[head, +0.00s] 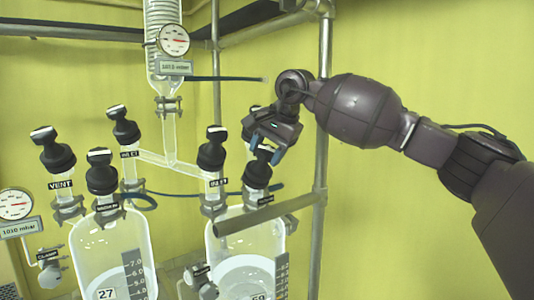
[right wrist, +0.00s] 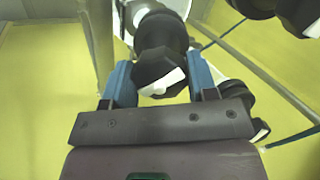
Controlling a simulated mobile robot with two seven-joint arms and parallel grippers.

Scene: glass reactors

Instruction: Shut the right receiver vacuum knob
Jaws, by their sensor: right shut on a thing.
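The right receiver (head: 222,238) is a glass vessel with several black knobs on its lid. My right gripper (head: 266,150) is shut on the black knob (head: 260,173) at its right front, whose label below is too small to read surely. In the right wrist view the same knob (right wrist: 165,62) sits between the two blue fingers (right wrist: 163,88), with a white stripe on its end. The gripper hides much of the knob's top in the head view. My left gripper is not in view.
The inlet knob (head: 212,150) stands just left of the held one, and another black knob (head: 251,122) is behind my gripper. A metal post (head: 320,150) rises close on the right. A grey rail (head: 265,214) crosses below. The left receiver (head: 95,245) stands further left.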

